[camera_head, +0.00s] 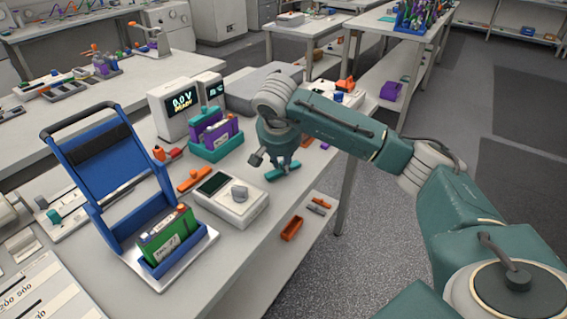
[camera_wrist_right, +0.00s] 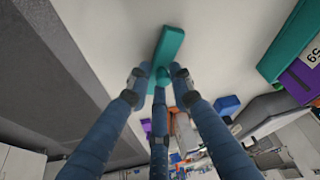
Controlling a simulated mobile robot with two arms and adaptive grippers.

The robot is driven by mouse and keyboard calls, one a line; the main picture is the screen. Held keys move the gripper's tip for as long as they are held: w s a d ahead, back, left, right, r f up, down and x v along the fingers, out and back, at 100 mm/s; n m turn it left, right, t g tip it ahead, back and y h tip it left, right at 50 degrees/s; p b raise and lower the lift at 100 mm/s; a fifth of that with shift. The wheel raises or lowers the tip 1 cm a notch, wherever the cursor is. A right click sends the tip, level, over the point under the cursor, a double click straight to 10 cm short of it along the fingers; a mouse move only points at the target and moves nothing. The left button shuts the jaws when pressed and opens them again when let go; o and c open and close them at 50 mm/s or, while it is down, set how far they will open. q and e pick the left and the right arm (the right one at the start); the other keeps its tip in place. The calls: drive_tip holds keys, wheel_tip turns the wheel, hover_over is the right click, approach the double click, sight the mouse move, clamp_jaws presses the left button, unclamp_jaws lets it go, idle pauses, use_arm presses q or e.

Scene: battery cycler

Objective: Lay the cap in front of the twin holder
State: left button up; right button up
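The cap is a teal bar with a small knob; in the right wrist view the cap (camera_wrist_right: 168,45) is straight ahead of my fingers. In the head view the cap (camera_head: 288,168) shows partly below my right gripper (camera_head: 275,165), near the bench's front edge. My right gripper (camera_wrist_right: 160,76) points down with its fingers around the knob; whether they press on it I cannot tell. The twin holder (camera_head: 215,152) is teal and carries two purple batteries, left of and behind the gripper. It also shows at the right wrist view's right edge (camera_wrist_right: 282,45). My left gripper is out of view.
A grey device with a knob (camera_head: 232,200) lies in front of the twin holder, with an orange cap (camera_head: 195,180) beside it. A blue lever press (camera_head: 118,170) holding a green battery stands at left. A display unit (camera_head: 178,106) stands behind. A lower shelf holds an orange tray (camera_head: 292,229).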

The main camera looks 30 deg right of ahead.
drive_tip(key=shift+o, duration=0.9)
drive_tip(key=shift+r, duration=0.25)
drive_tip(key=v, duration=1.1)
drive_tip(key=shift+s+a+r, duration=0.2)
drive_tip(key=shift+r, duration=0.1)
